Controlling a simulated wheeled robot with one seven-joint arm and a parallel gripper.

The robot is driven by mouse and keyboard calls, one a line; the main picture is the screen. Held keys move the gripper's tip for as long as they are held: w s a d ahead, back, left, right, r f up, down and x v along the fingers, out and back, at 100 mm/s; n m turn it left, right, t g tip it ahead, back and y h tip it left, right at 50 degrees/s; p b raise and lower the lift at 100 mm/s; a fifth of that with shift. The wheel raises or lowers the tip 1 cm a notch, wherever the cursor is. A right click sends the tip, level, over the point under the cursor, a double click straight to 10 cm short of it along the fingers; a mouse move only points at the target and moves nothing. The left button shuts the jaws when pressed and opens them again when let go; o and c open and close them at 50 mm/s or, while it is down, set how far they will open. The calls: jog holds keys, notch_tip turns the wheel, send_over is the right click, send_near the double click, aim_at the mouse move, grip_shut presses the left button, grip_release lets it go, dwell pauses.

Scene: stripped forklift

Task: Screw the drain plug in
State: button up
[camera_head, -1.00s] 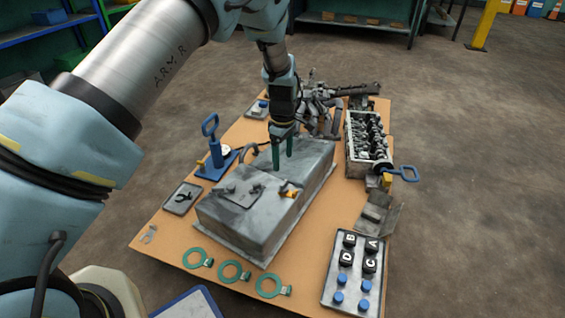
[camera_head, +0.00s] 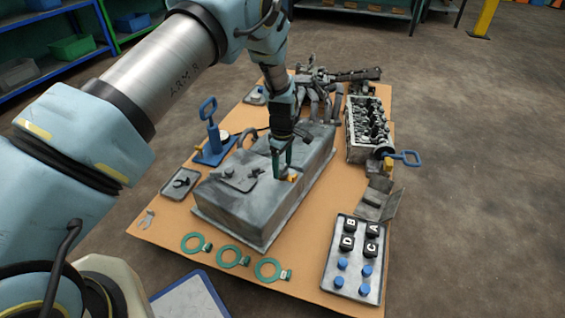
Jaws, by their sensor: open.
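A grey metal tank (camera_head: 235,210) lies on the tan table. A small yellow-orange piece (camera_head: 293,178) sits on the tank's right upper side; I cannot tell for sure whether it is the drain plug. My gripper (camera_head: 282,174) is open, with its dark green fingers pointing down just left of the yellow-orange piece. Whether the fingers touch the piece or the tank is too small to tell. No thread or hole shows clearly.
A tray (camera_head: 344,288) with lettered black blocks and blue knobs is at the front right. Green rings (camera_head: 232,257) lie in front of the tank. A blue-handled pump (camera_head: 211,135) stands left. An engine head (camera_head: 368,130) stands right. The front table strip is mostly flat.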

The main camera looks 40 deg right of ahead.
grip_shut()
dwell(0.6)
